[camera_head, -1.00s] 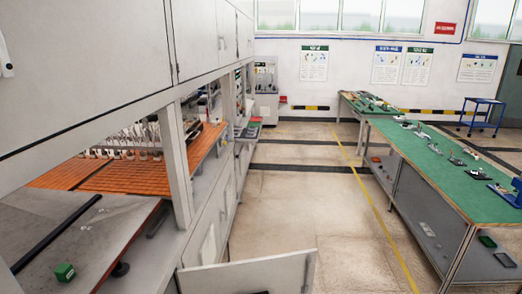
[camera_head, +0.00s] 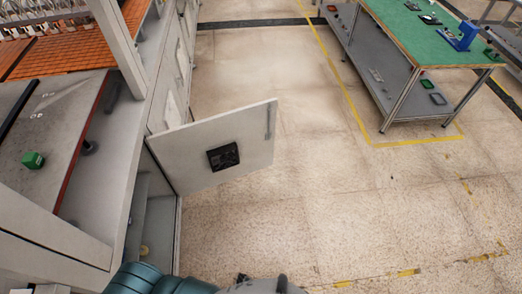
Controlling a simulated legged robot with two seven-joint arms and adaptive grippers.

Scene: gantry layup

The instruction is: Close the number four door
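A light grey cabinet door (camera_head: 245,145) stands open on the left machine's lower side, swung out over the floor. A black square vent or fan (camera_head: 223,156) is on its visible face, and a thin vertical handle or strip is near its free edge. I cannot read a number on it. The open compartment (camera_head: 150,215) beside its hinge shows a small yellow item inside. Parts of my own body show at the bottom edge. Neither gripper can be made out.
The grey machine (camera_head: 95,255) with orange slatted bed (camera_head: 70,52) runs along the left. A small green block (camera_head: 32,160) lies on its ledge. A green-topped workbench (camera_head: 405,25) stands at upper right. The tiled floor between is clear, with yellow lines.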

